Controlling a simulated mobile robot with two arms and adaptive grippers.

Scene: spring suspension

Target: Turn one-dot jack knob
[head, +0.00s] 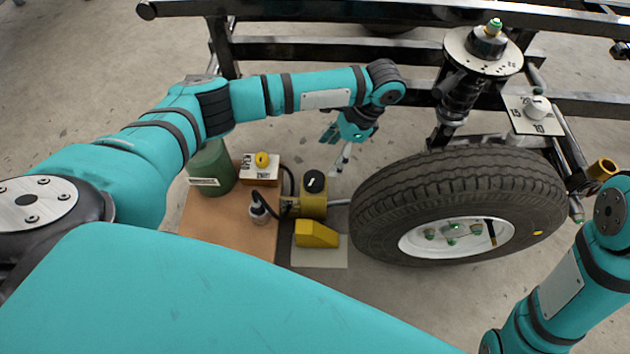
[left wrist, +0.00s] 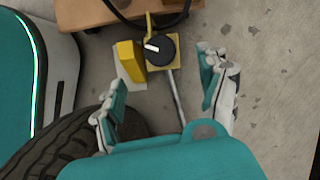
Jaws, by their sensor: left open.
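The jack is a yellow block (head: 312,206) on the floor left of the tyre, with a round black knob (head: 314,181) on top. A white line marks the knob; I cannot make out dots. In the left wrist view the knob (left wrist: 160,50) shows at the upper middle, its white line pointing left. My left gripper (head: 336,152) is open and empty, above and beyond the jack in the head view. In the left wrist view its fingers (left wrist: 161,68) stand wide apart, either side of the knob's line and clear of it. My right gripper is out of view.
A tyre (head: 455,180) stands right of the jack. A yellow wedge (head: 316,234) lies in front of it. A wooden board (head: 225,226) holds a green canister (head: 211,167), a small bottle (head: 258,211) and a yellow-knobbed box (head: 260,175). A black hose reaches the jack.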

